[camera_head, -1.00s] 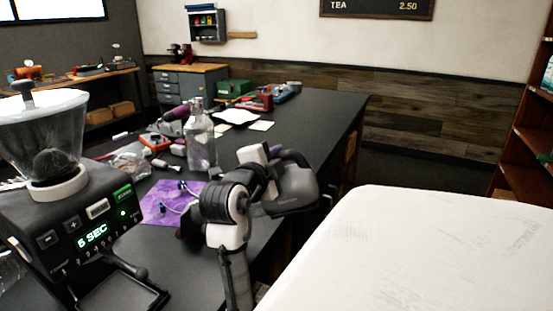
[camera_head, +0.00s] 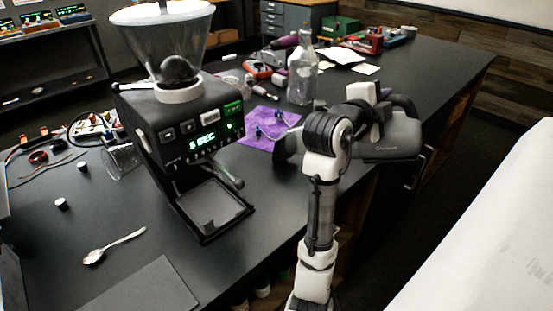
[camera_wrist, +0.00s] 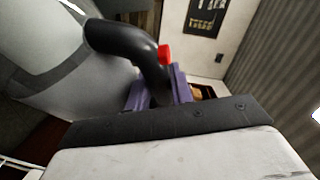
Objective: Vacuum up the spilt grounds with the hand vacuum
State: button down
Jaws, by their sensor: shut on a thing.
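The hand vacuum (camera_head: 392,142) is a dark grey body with a looped black handle. It is held at the end of my arm, over the right edge of the black counter. My gripper (camera_head: 383,94) is shut on its handle; my arm hides part of the vacuum. In the wrist view the black handle (camera_wrist: 125,42) with a red button passes between the purple fingers of my gripper (camera_wrist: 160,92), and the large grey body (camera_wrist: 60,85) fills the left. I cannot make out any spilt grounds in these views.
A coffee grinder (camera_head: 183,125) with a clear hopper stands on the counter (camera_head: 110,215), left of my arm. Behind are a glass bottle (camera_head: 302,78) and a purple cloth (camera_head: 262,130). A spoon (camera_head: 112,246) lies front left. The counter between spoon and grinder is clear.

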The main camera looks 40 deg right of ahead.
jog(key=shift+r, duration=0.25)
jog(key=shift+r+p, duration=2.85)
jog(key=shift+r, duration=1.1)
jog(key=shift+f, duration=0.15)
notch_tip(320, 180, down, 8)
jog(key=b, duration=0.5)
jog(key=shift+b, duration=0.35)
jog(key=shift+r, duration=0.25)
